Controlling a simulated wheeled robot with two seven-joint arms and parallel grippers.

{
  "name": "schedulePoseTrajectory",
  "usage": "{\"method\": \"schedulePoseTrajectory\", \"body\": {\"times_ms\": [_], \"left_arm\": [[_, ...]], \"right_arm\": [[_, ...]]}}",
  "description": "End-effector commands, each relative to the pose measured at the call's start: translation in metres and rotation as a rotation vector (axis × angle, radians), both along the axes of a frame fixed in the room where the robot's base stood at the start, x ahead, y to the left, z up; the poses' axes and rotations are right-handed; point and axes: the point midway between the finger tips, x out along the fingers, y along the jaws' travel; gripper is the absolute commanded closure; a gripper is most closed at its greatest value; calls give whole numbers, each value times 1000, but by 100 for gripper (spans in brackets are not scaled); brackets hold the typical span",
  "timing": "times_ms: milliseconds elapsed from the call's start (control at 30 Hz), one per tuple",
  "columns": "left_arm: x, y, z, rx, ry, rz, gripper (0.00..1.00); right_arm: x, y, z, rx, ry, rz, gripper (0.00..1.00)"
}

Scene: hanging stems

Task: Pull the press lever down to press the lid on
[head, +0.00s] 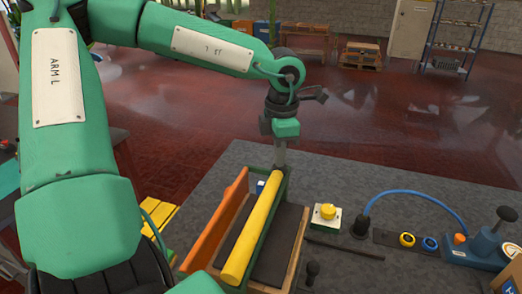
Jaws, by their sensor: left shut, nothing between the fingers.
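My left gripper (280,160) hangs pointing down at the far end of a green frame (278,200) on the grey table. Its fingers are shut with nothing held. I cannot tell whether they touch the frame. A thick yellow bar (252,230) runs lengthwise along the frame, and an orange bar (214,222) lies to its left. No part is clearly recognisable as the press lever or the lid. A blue device with a black knob (507,214) stands at the right edge, partly cut off; I cannot tell whether it is the press. My right gripper is not in view.
A yellow button on a white box (325,214), a black rod (345,247), a blue cable (420,196) and a dark strip with a yellow ring (407,240) lie right of the frame. The table's far middle (370,178) is clear.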

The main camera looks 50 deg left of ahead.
Motion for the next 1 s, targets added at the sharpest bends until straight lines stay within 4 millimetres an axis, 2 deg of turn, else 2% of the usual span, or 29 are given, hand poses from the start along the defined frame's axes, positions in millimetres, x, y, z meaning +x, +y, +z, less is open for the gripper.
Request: {"method": "schedulePoseTrajectory", "body": {"times_ms": [1000], "left_arm": [[0, 0, -3, 0, 0, 0, 100]], "right_arm": [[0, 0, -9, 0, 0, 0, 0]]}}
